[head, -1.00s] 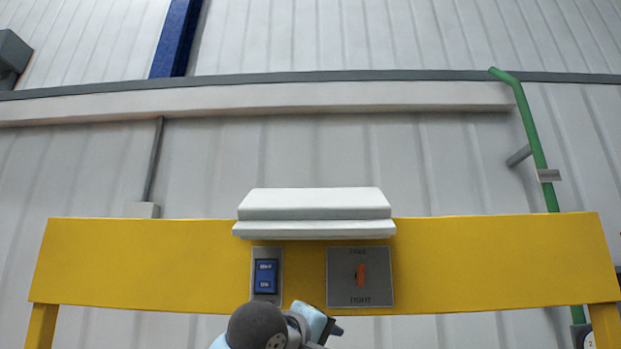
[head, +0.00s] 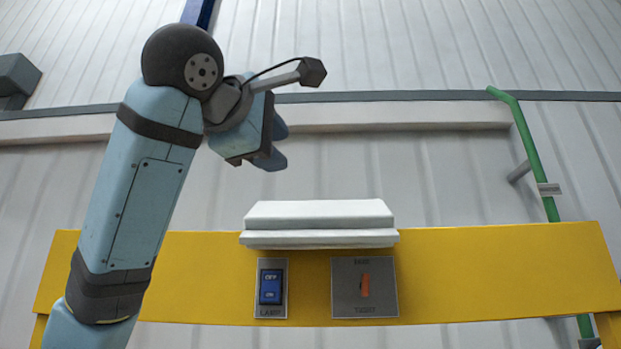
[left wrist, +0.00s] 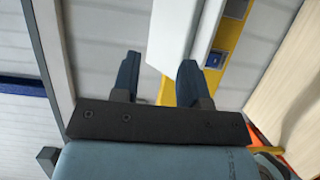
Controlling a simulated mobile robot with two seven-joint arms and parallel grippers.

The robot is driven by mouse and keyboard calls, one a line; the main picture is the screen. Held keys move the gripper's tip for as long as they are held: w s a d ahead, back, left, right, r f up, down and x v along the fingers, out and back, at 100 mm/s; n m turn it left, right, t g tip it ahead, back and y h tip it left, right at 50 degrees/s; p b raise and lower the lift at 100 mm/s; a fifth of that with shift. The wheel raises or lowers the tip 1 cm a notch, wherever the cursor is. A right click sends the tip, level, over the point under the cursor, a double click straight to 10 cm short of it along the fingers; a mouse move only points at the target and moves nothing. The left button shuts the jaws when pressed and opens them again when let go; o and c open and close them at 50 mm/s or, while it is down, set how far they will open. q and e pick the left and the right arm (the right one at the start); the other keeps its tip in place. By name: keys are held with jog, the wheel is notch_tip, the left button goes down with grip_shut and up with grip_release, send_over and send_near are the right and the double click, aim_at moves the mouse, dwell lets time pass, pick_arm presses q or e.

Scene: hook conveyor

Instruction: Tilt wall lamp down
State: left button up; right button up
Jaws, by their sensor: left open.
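The white wall lamp (head: 319,222) is a flat box-shaped fixture at the top edge of the yellow beam in the head view. My left gripper (head: 276,147) is raised above the lamp and to its left, apart from it. In the left wrist view, the left gripper (left wrist: 158,80) is open, with its two blue fingers spread and nothing between them. The white lamp (left wrist: 172,35) shows there beyond the fingers, nearer the right one. My right gripper is not in view.
The yellow beam (head: 480,265) carries a blue lamp switch (head: 270,287) and a grey plate with an orange knob (head: 364,285) below the lamp. A green pipe (head: 532,150) stands at the right. The space above and right of the lamp is clear.

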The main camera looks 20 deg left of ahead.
pick_arm(q)
jog(key=w+d+p, duration=0.1)
jog(key=w+p, duration=0.1)
jog(key=w, duration=1)
jog(key=shift+d+p, duration=0.15)
jog(key=shift+p, duration=0.2)
jog(key=c, duration=0.6)
grip_shut()
jog(key=o, duration=0.6)
grip_release()
